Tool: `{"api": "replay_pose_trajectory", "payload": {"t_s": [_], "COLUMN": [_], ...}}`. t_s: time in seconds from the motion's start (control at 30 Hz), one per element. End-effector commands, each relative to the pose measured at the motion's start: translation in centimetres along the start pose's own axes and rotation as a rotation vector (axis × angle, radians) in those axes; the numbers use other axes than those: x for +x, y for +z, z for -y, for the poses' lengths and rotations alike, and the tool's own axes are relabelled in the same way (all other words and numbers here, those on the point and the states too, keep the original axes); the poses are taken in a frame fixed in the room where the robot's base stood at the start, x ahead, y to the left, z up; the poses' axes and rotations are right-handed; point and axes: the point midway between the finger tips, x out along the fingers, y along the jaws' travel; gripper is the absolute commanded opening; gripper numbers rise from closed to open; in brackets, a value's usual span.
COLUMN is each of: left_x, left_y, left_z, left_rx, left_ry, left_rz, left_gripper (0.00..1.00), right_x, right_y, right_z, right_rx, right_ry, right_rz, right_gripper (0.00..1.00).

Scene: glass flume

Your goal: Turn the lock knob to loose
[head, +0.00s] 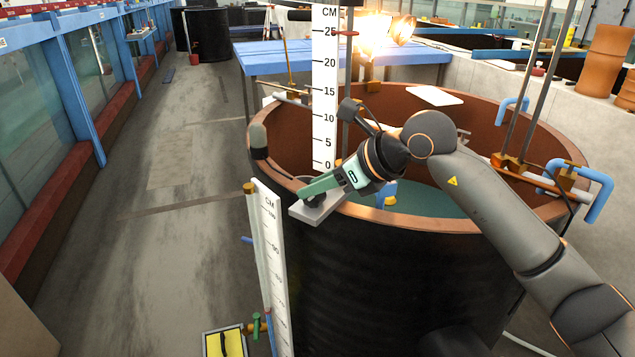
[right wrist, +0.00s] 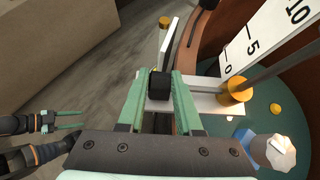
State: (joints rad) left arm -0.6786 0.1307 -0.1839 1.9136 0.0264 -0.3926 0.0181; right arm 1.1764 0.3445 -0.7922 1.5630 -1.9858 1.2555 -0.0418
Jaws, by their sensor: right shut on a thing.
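The lock knob, a small black block, shows in the right wrist view (right wrist: 159,84) on a pale flat bar (right wrist: 205,102). In the head view this bar (head: 298,211) lies across the rim of the round tank, and the knob is mostly hidden by my fingers. My right gripper (head: 316,192) has its green fingers on both sides of the knob and is shut on it; its fingers also show in the right wrist view (right wrist: 159,90). My left gripper (right wrist: 68,120) shows at the left edge of the right wrist view, its fingers apart and empty.
The black tank (head: 400,270) has a brown rim and water inside. A white CM scale (head: 324,90) stands upright behind the knob. Another tall scale (head: 272,250) stands before the tank. A yellow tray (head: 224,342) is low at the front.

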Motion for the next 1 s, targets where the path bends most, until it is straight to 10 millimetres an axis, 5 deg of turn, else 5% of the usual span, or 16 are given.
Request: {"api": "replay_pose_trajectory", "payload": {"t_s": [0.07, 0.1, 0.2, 0.57, 1.0], "left_x": [0.0, 0.0, 0.0, 0.1, 1.0], "left_y": [0.0, 0.0, 0.0, 0.1, 1.1], "left_z": [0.0, 0.0, 0.0, 0.0, 0.1], "left_rx": [0.0, 0.0, 0.0, 0.001, 0.001], "left_ry": [0.0, 0.0, 0.0, 0.0, 0.0], "left_rz": [0.0, 0.0, 0.0, 0.001, 0.001], "left_gripper": [0.5, 0.5, 0.5, 0.5, 0.5], "right_x": [0.0, 0.0, 0.0, -0.8, -9.5], "right_y": [-0.1, -0.1, -0.1, -0.1, -0.1], "right_z": [0.1, 0.1, 0.0, 0.1, 0.1], "right_rx": [0.001, 0.0, 0.0, 0.0, -0.001], "right_ry": [-0.001, -0.001, -0.001, -0.002, -0.004], "right_rz": [-0.005, -0.005, -0.004, 0.0, -0.001], "right_gripper": [0.0, 0.36, 0.46, 0.46, 0.46]}}
